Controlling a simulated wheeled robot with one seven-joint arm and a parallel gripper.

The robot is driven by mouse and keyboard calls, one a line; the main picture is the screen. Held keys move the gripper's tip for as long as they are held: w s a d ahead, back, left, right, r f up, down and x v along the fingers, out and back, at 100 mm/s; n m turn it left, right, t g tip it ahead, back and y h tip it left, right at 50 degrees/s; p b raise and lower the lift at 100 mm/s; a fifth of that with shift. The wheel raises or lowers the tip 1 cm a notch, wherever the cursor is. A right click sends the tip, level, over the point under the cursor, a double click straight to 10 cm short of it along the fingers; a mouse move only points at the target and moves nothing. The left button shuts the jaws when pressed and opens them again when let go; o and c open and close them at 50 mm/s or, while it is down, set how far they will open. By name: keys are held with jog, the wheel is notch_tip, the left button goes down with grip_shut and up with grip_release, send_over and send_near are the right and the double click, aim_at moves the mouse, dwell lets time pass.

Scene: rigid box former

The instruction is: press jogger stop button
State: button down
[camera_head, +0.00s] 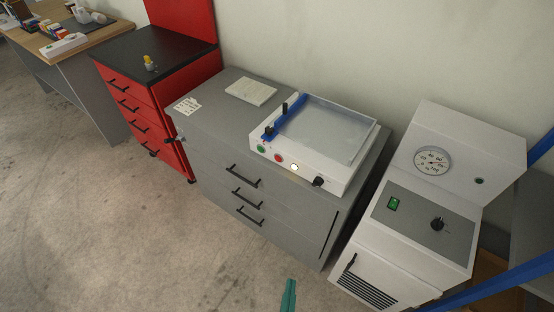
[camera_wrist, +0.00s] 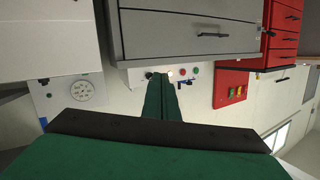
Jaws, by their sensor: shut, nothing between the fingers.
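The jogger (camera_head: 325,135) is a white box with a shallow tray and blue guides, standing on a grey drawer cabinet. Its sloped front carries a green button (camera_head: 261,148), a red button (camera_head: 278,157), a lit white button (camera_head: 294,167) and a black knob (camera_head: 318,181). My gripper (camera_head: 289,285) shows as a teal tip at the bottom of the head view, in front of the cabinet and apart from the jogger. In the upside-down wrist view, my gripper (camera_wrist: 161,80) is shut and empty, and the red button (camera_wrist: 183,71) and green button (camera_wrist: 195,71) show right of its fingertips.
A white machine (camera_head: 433,190) with a gauge and knob stands right of the grey cabinet (camera_head: 215,150). A red cabinet (camera_head: 150,95) and a wooden table (camera_head: 80,38) stand left. A white pad lies on the grey top. The floor (camera_head: 120,220) in front is clear.

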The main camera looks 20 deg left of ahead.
aim_at(278, 158)
jog(key=w+a+r+y, duration=0.1)
jog(key=w+a+y, duration=0.1)
jog(key=w+a, duration=0.4)
jog(key=w+a+r+y, duration=0.1)
jog(key=w+a, duration=0.5)
jog(key=w, duration=0.6)
jog(key=w+a+r+m+y, duration=0.1)
jog(key=w+a, duration=0.4)
jog(key=w, duration=0.5)
jog(key=shift+a+r+g+y, duration=0.4)
jog(key=shift+r+y, duration=0.15)
jog(key=shift+y, duration=0.25)
jog(key=shift+w, duration=0.15)
jog(key=shift+w+d, duration=0.5)
jog(key=shift+w, duration=0.85)
jog(key=shift+w+d, duration=0.55)
jog(key=shift+w, duration=0.8)
jog(key=shift+w+d, duration=0.5)
jog(key=shift+w, duration=0.85)
jog(key=shift+w, duration=0.15)
jog(key=shift+w+d, duration=0.1)
jog(key=shift+w, duration=0.15)
